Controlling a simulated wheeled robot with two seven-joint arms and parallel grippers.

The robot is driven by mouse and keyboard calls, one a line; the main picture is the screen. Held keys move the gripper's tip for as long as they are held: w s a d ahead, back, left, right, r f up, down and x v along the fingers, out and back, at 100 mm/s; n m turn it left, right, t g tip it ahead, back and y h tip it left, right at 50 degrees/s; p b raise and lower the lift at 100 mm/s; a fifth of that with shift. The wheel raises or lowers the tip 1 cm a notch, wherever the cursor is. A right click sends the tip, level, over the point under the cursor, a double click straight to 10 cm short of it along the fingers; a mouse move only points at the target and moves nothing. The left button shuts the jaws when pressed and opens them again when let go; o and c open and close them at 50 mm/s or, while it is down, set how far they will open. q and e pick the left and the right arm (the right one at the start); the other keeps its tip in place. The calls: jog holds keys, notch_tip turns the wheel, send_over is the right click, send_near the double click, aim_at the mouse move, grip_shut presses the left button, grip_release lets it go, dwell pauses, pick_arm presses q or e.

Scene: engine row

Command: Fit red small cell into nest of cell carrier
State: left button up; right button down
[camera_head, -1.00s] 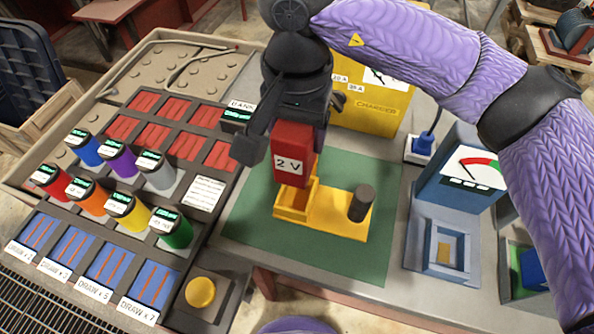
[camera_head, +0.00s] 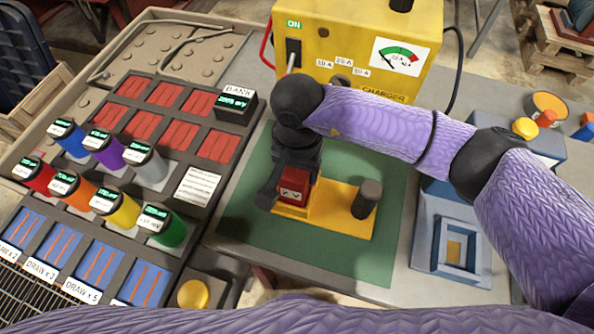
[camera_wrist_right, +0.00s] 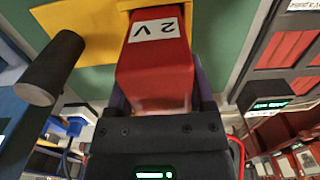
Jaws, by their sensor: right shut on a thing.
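The red small cell (camera_head: 293,191), labelled 2 V, is at the left end of the yellow cell carrier (camera_head: 340,212), over the nest. My right gripper (camera_head: 290,178) is shut on it from above. In the right wrist view the red cell (camera_wrist_right: 155,75) sits between the fingers, and its far end meets the yellow carrier (camera_wrist_right: 85,25). The nest is mostly hidden behind the cell and gripper, so I cannot tell how deep the cell sits. A dark round post (camera_head: 367,198) stands at the carrier's right end. My left gripper is out of view.
The carrier lies on a green mat (camera_head: 255,240). A yellow charger (camera_head: 345,45) stands behind it. To the left is a rack (camera_head: 140,190) with several coloured cells. A blue-grey fixture (camera_head: 455,245) stands to the right. A yellow button (camera_head: 193,293) is in front.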

jog(key=shift+f, duration=0.6)
jog(key=shift+f, duration=0.2)
grip_release()
jog(key=shift+r, duration=0.4)
notch_tip(320, 180, up, 12)
jog(key=shift+f+p, duration=0.15)
jog(key=shift+p, duration=0.7)
jog(key=shift+s, duration=0.1)
